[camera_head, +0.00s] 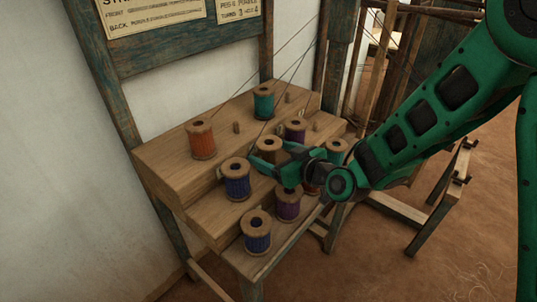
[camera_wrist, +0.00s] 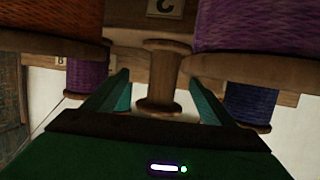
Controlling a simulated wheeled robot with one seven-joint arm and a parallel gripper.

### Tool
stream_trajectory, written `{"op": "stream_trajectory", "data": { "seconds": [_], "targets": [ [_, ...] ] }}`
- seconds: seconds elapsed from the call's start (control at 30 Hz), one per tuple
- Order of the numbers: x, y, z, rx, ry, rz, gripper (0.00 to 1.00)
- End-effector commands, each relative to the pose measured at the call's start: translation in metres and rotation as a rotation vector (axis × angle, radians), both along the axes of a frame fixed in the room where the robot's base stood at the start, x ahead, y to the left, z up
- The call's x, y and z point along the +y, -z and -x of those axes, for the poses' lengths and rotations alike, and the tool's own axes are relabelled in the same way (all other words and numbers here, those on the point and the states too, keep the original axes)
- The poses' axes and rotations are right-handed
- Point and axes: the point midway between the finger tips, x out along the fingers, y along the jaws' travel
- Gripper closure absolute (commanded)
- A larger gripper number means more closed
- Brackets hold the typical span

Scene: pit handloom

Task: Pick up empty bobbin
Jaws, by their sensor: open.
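The empty bobbin (camera_wrist: 162,72) is a bare wooden spool with wide flanges. It stands between my two fingers in the wrist view, apart from both as far as I can tell. In the head view a bare wooden spool (camera_head: 268,143) shows on the middle of the stepped rack, partly hidden by a finger. My gripper (camera_head: 272,155) is open, with its teal fingertips reaching in around that spool. The fingers also show in the wrist view (camera_wrist: 160,88), one on each side of the empty bobbin.
Wound bobbins stand close around on the wooden stepped rack (camera_head: 165,160): orange (camera_head: 201,140), teal (camera_head: 263,102), purple (camera_head: 295,130), and blue (camera_head: 236,180) and (camera_head: 257,232). In the wrist view orange (camera_wrist: 50,20) and purple (camera_wrist: 250,30) bobbins flank the fingers. Bare pegs (camera_head: 237,127) stand on the top step.

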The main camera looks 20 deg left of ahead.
Motion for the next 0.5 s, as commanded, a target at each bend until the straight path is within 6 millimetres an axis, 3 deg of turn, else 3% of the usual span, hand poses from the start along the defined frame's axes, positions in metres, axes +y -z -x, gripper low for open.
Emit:
{"op": "stream_trajectory", "data": {
  "seconds": [0.37,0.5],
  "targets": [
    [0.0097,0.0038,-0.0061,0.000,0.000,0.001,0.23],
    [0.0097,0.0038,-0.0060,0.000,0.000,0.001,0.54]
  ]
}}
